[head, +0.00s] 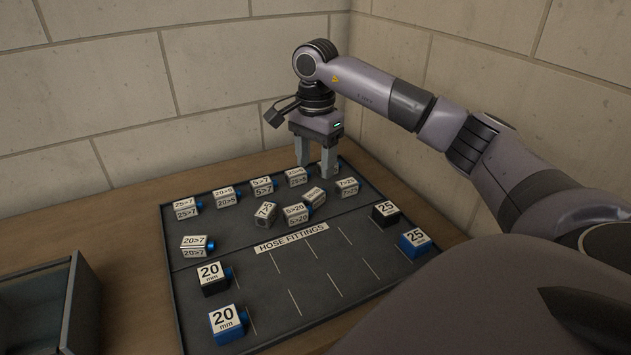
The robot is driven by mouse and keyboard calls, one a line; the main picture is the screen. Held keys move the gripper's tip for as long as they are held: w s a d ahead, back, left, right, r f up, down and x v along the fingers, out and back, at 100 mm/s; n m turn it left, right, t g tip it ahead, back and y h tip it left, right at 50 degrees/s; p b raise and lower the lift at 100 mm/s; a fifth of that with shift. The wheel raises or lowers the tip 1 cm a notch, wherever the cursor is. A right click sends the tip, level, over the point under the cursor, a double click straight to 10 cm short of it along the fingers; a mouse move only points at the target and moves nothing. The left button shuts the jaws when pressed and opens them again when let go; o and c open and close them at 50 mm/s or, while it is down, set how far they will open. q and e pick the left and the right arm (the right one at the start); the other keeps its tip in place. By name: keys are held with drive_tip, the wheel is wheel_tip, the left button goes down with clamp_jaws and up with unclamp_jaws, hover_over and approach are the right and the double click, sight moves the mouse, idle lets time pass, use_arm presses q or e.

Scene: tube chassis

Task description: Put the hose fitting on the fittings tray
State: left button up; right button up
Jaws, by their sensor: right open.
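The dark fittings tray (345,285) lies on the wooden table, with a "HOSE FITTINGS" label (291,237) and white divider lines. Several small labelled hose fittings are on it, mostly along its far part. A 20>5 fitting (226,196), a 5>7 fitting (263,187) and a 7>25 fitting (347,187) are among them. Which one the task means cannot be told. My right gripper (316,172) points down at the tray's far edge, open and seemingly empty, behind the back-row fittings. Contact with them cannot be judged. My left gripper is not in view.
Black and blue 20 mm blocks (228,320) stand at the tray's near left. Black and blue 25 blocks (414,242) stand at its right. An open dark bin (82,305) is at the left. Concrete walls (210,85) close off the back and right. The tray's near middle is clear.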

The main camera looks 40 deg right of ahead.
wheel_tip(320, 180, up, 5)
drive_tip(key=shift+f, duration=0.1)
idle(0.7)
